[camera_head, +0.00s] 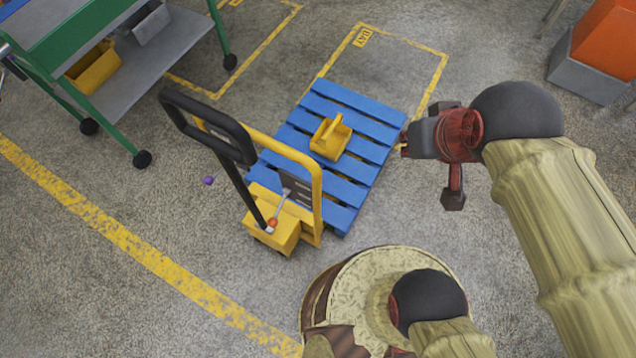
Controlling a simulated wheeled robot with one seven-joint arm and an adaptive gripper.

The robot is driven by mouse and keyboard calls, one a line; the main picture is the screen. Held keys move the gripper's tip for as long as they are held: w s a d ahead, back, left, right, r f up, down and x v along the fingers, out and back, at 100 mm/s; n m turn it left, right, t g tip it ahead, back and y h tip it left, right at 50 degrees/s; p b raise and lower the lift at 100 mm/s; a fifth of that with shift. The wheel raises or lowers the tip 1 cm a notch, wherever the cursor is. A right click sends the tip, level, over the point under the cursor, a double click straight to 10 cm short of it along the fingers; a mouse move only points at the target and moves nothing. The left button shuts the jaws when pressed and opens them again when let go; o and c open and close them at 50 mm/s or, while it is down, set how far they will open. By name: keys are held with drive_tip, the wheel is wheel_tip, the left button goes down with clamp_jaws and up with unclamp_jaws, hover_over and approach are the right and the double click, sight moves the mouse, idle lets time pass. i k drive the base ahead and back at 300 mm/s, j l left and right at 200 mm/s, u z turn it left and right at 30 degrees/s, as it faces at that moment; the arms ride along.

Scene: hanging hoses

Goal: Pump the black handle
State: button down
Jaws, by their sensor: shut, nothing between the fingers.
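The black handle (228,150) is a loop-shaped grip on a long black shaft. It rises from the base of a yellow pallet jack (283,232) and leans up and to the left in the head view. My gripper (408,138) is to the right of the handle, above the right edge of the blue pallet, apart from the handle and touching nothing that I can see. It is shut and empty. Its fingers are small and partly hidden by its own body.
A blue slatted pallet (354,189) lies behind the jack, with a yellow scoop-like container (330,137) on it. A green-framed cart (140,63) stands at upper left. An orange-and-grey box (588,68) is at upper right. A small purple object (208,180) lies on open floor.

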sight(171, 101)
drive_tip(key=k+u, duration=0.1)
drive_tip(key=u, duration=0.3)
drive_tip(key=k+u, duration=0.1)
drive_tip(key=u, duration=0.35)
drive_tip(key=k+j+u, duration=0.1)
drive_tip(key=u, duration=0.3)
drive_tip(key=l+u, duration=0.4)
drive_tip(key=l, duration=0.2)
drive_tip(key=l+u, duration=0.35)
drive_tip(key=l, duration=0.25)
drive_tip(key=l+u, duration=0.4)
drive_tip(key=l, duration=0.15)
drive_tip(key=k+l, duration=0.1)
drive_tip(key=l, duration=0.45)
drive_tip(key=k+l, duration=0.1)
drive_tip(key=l, duration=0.4)
drive_tip(key=k+l, duration=0.15)
drive_tip(key=l, duration=0.4)
drive_tip(key=k+l, duration=0.1)
drive_tip(key=l, duration=0.4)
